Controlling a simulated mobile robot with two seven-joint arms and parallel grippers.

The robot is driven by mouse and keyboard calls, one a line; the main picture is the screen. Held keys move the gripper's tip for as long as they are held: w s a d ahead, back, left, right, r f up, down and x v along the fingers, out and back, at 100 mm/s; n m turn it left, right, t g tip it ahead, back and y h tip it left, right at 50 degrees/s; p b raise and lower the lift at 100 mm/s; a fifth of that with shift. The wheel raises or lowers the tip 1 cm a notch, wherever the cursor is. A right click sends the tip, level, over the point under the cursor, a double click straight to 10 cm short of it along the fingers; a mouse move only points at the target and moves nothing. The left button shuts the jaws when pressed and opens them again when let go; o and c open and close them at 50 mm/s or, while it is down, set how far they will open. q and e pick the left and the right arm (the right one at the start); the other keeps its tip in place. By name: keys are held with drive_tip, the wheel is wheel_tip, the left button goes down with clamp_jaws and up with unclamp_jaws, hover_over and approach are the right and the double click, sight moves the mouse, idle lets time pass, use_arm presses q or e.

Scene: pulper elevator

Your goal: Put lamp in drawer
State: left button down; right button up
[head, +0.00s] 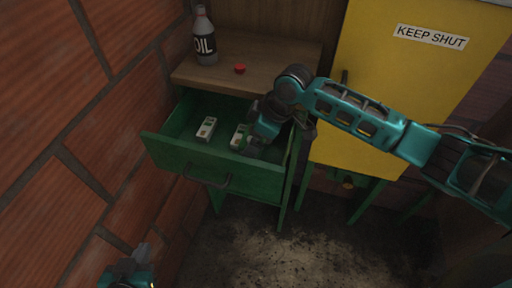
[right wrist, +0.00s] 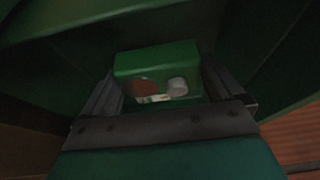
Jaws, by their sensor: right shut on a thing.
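The green drawer (head: 215,171) stands pulled open under a wooden top. My right gripper (head: 252,148) reaches down into its right part, with the fingers mostly hidden by the wrist. In the right wrist view, my right gripper (right wrist: 165,95) is shut on a boxy green thing (right wrist: 155,60), which looks like the lamp. It has a dark red round patch and a pale knob. I cannot tell if it touches the drawer floor. My left gripper (head: 140,254) is low at the left, away from the drawer; its opening is unclear.
Two small pale boxes (head: 206,128) (head: 240,136) lie in the drawer. An oil bottle (head: 204,37) and a red cap (head: 239,69) stand on the wooden top (head: 275,60). A yellow cabinet (head: 410,75) is at the right and a brick wall (head: 60,110) at the left.

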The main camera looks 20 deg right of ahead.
wheel_tip(320, 180, down, 4)
drive_tip(key=shift+f+b, duration=0.1)
drive_tip(key=shift+b, duration=0.3)
drive_tip(key=shift+f, duration=0.1)
drive_tip(key=o, duration=0.8)
drive_tip(key=shift+f, duration=0.1)
drive_tip(key=p+v, duration=0.2)
drive_tip(key=v, duration=1)
drive_tip(key=shift+s+d, duration=0.1)
